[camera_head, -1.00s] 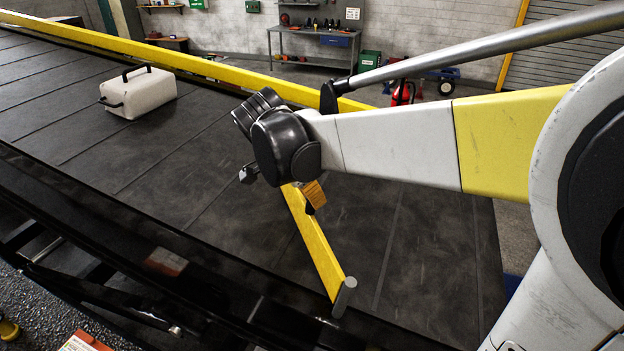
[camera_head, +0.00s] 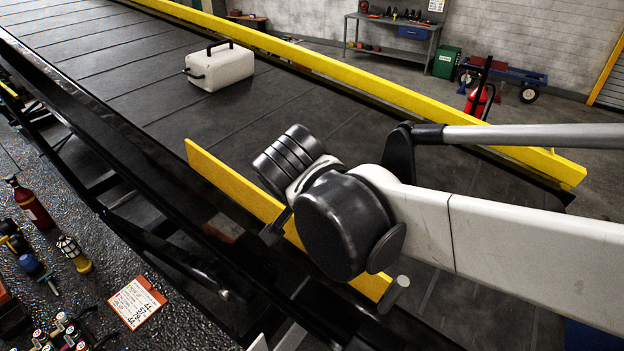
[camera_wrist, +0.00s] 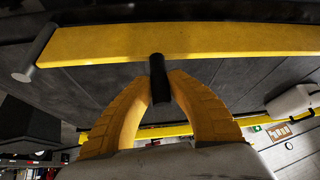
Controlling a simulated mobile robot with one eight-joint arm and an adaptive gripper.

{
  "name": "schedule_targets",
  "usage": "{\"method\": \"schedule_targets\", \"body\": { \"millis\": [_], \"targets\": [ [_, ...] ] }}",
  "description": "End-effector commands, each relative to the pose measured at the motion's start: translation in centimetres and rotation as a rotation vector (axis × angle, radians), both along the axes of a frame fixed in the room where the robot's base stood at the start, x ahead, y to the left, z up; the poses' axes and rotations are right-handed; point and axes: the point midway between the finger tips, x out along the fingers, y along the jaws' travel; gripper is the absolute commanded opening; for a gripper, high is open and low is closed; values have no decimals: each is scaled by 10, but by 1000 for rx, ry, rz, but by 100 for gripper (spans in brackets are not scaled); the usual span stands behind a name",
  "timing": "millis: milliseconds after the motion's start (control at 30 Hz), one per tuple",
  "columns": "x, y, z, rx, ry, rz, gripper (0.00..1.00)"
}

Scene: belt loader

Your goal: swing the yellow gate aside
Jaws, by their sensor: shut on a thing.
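The yellow gate (camera_head: 222,178) is a flat bar on a grey post (camera_head: 396,291) at the near side of the belt. It lies slantwise along the near edge of the belt, its free end pointing up-left. In the wrist view the gate (camera_wrist: 200,42) crosses the top, with a short black handle (camera_wrist: 158,70) sticking out from it. My gripper (camera_wrist: 162,90) has its two yellow fingers shut on this handle. In the head view my wrist hides the fingers, the handle and part of the gate.
A white case (camera_head: 221,68) with a black handle stands on the dark belt (camera_head: 130,60) farther up. A yellow side rail (camera_head: 370,91) runs along the belt's far edge.

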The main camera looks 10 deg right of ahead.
Motion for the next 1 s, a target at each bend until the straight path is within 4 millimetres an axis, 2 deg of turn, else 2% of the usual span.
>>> {"method": "schedule_targets", "body": {
  "millis": [233, 633, 667, 733, 1000],
  "targets": [
    [-6, 7, 0, -5, -5, 46, 0],
    [-7, 8, -1, -5, -4, 51, 0],
    [-7, 8, -1, -5, -4, 51, 21],
    [-7, 8, -1, -5, -4, 51, 43],
    [-7, 7, 0, -7, -6, 50, 43]
  ]
}}
